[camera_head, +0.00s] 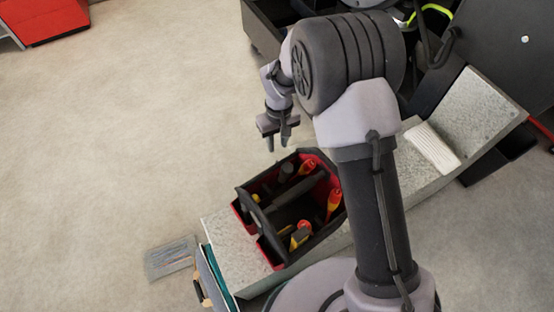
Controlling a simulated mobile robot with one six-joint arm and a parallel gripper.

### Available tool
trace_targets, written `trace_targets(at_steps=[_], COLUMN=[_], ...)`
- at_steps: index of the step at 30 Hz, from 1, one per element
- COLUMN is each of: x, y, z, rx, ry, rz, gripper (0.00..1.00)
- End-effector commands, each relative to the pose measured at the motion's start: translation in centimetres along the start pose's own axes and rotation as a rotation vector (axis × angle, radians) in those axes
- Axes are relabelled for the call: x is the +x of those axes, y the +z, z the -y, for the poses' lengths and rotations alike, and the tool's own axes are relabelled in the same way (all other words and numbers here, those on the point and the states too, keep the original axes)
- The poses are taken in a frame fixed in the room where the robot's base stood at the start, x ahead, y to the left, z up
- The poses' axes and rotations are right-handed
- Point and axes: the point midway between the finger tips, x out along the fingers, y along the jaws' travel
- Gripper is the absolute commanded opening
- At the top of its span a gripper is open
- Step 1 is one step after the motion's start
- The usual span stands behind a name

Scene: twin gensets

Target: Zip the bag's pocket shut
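The bag (262,222) is an open-topped black and red tool bag on a grey speckled bench top. A dark handle bar crosses its top, and several red and yellow-handled tools stand inside. I cannot make out the pocket or its zip at this size. My gripper (277,146) points down in the air above and beyond the bag's far left side, apart from it. Its two fingers show a small gap with nothing visible between them. My arm covers the area right of the bag.
The speckled bench (225,240) runs from lower left to upper right. A white ribbed item (432,147) lies on it at right. A dark open box (262,32) and black equipment stand at the top. A grey grate (170,258) lies on the floor. The left floor is clear.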

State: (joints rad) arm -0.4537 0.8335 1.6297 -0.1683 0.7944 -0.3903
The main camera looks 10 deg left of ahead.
Motion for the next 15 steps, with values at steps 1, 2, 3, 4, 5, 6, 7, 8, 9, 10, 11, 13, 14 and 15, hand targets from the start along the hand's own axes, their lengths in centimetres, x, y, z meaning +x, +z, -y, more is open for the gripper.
trace_targets(at_steps=[1,2,3,4,5,6,7,8,9,10,11,13,14,15], x=[1.6,2.3,3.2,3.9,4.6,5.4,6.0,6.6,7.2,7.7,8.2,8.9,9.2,9.4], y=[0.1,0.1,0.1,0.1,0.1,0.1,0.1,0.1,0.0,0.0,0.0,0.0,0.0,0.0], z=[0.0,0.0,0.0,0.0,0.0,0.0,0.0,0.0,0.0,0.0,0.0,0.0,0.0,0.0], rx=[-0.001,-0.001,0.0,0.0,0.001,0.001,0.001,0.001,0.002,0.001,0.001,0.001,0.001,0.001], ry=[0.0,0.0,0.0,0.0,0.0,0.0,0.0,0.0,0.0,0.0,0.0,0.0,0.0,0.0], rz=[0.002,0.002,0.002,0.002,0.002,0.002,0.001,0.001,0.001,0.001,0.0,0.0,-0.001,-0.001], gripper=[0.3,0.3,0.3,0.3,0.3,0.3,0.3,0.3,0.3,0.3,0.3,0.3,0.3,0.3])
